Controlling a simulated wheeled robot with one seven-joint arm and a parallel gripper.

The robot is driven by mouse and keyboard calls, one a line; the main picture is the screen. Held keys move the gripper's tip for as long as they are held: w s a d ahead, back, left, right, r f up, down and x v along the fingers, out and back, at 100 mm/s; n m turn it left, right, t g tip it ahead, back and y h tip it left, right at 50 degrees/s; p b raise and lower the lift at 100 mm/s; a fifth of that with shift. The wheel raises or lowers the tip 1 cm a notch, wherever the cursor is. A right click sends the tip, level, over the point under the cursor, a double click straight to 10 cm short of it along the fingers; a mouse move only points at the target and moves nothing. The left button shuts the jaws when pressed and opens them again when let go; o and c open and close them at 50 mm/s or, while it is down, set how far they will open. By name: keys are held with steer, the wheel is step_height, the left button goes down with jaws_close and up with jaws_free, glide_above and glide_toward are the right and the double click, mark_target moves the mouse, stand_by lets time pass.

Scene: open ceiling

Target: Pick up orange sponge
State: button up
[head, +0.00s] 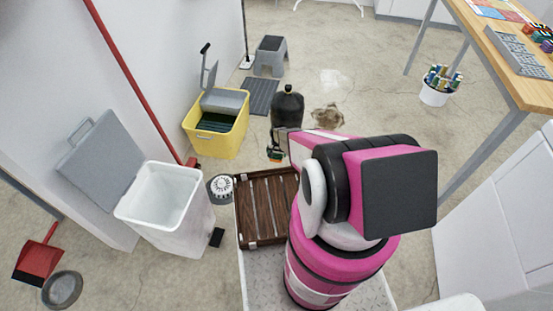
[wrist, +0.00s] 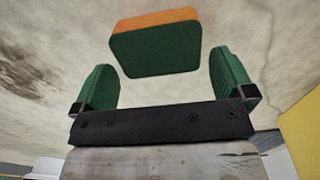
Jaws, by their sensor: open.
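The sponge (wrist: 155,18) is a block with an orange layer and a dark green layer. In the wrist view it lies at the top middle, ahead of and between my two green finger pads, with a gap on each side. My gripper (wrist: 164,70) is open and not closed on it.
A black canister (head: 288,108) stands close to my gripper. A yellow bin (head: 214,140) is to its left, a brown slatted crate (head: 262,207) nearer. A white bin (head: 165,205) stands left, and a wooden table (head: 500,60) is at right.

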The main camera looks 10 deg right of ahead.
step_height(320, 180, down, 2)
steer(key=shift+f, duration=0.25)
steer(key=shift+c, duration=0.3)
steer(key=c, duration=0.7)
steer(key=shift+r, duration=0.1)
